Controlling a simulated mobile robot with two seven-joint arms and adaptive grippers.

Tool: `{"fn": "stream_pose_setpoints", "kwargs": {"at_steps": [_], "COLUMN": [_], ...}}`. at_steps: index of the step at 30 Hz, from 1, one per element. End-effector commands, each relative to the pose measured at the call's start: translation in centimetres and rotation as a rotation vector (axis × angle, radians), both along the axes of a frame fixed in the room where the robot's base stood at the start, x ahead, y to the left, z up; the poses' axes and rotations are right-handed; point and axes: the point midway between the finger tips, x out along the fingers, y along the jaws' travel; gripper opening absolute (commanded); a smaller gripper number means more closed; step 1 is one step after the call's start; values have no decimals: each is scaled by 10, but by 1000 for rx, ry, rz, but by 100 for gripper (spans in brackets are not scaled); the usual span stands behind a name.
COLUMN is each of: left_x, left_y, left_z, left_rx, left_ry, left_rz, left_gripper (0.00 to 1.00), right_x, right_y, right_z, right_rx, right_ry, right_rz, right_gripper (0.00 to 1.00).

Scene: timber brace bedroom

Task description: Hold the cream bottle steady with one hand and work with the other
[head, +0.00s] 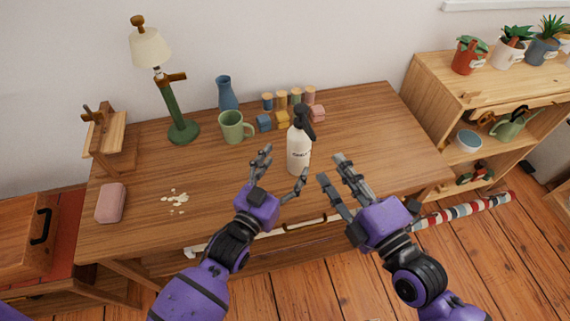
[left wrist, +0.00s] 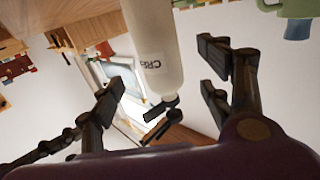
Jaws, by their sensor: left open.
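The cream bottle (head: 298,155), white with a black pump top and dark lettering, stands upright on the wooden table (head: 370,140). My left gripper (head: 284,168) is open just in front of the bottle, one finger to its left and another near its lower right. In the left wrist view the bottle (left wrist: 155,50) shows between the spread fingers, with gaps on both sides. I cannot tell whether any finger touches it. My right gripper (head: 332,170) is open and empty, to the right of the bottle and apart from it.
A green mug (head: 234,127), blue vase (head: 227,93) and several small blocks and jars stand behind the bottle. A green lamp (head: 180,130), pink case (head: 110,203) and pale crumbs (head: 175,200) are left. The table's right side is clear. A shelf (head: 440,105) stands right.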

Motion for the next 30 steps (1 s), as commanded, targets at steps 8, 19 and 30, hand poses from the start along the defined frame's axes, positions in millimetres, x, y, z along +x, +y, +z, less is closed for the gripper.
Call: {"fn": "stream_pose_setpoints", "kwargs": {"at_steps": [8, 19, 30], "left_x": [32, 73, 76], "left_y": [-15, -32, -34], "left_z": [4, 3, 3], "left_rx": [-25, -23, -23], "left_ry": [2, 3, 3], "left_rz": [2, 3, 3], "left_gripper": [71, 71, 67], "right_x": [0, 0, 0], "right_y": [0, 0, 0], "right_z": [0, 0, 0], "right_rx": [0, 0, 0], "right_ry": [0, 0, 0], "right_rz": [0, 0, 0], "right_gripper": [31, 31, 31]}}
